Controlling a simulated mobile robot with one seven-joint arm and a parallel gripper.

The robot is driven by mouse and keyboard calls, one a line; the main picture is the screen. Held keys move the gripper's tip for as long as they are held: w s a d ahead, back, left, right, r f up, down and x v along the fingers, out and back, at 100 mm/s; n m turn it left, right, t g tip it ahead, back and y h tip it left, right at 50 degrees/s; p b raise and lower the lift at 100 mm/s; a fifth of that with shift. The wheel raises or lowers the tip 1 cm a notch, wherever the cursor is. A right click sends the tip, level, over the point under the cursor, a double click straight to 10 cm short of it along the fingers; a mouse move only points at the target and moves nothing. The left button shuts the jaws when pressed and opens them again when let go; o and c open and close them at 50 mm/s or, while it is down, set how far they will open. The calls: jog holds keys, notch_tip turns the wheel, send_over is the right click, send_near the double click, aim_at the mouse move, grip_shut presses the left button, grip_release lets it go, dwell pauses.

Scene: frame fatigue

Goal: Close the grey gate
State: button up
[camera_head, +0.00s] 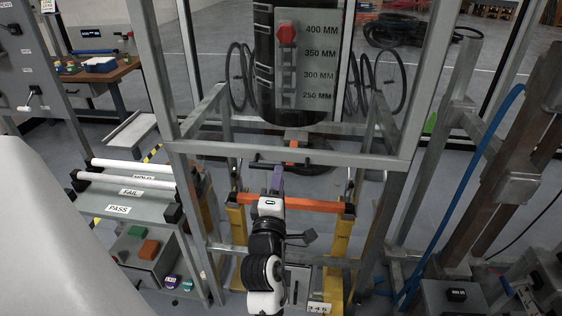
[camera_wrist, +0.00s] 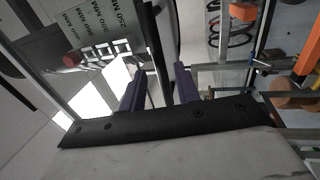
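The grey gate (camera_head: 370,159) is a metal-framed panel in the head view, its lower rail running across the middle. A black bar handle (camera_head: 262,161) sits just under that rail. My gripper (camera_head: 278,170) is just in front of the handle, with a purple finger showing there. In the wrist view my gripper (camera_wrist: 160,72) has its two purple fingers apart with a clear gap and nothing visibly held. I cannot tell whether the fingers straddle the handle or touch it. The gate's exact position is not clear.
An orange bar (camera_head: 320,205) spans yellow posts (camera_head: 341,235) below the gate. A height plate (camera_head: 305,60) with a red knob (camera_head: 287,33) is behind it. A rack of white rollers (camera_head: 125,183) stands left; steel posts and a blue hose (camera_head: 470,180) stand right.

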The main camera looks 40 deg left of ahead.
jog(key=shift+p+x, duration=0.5)
jog(key=shift+x, duration=1.65)
grip_shut()
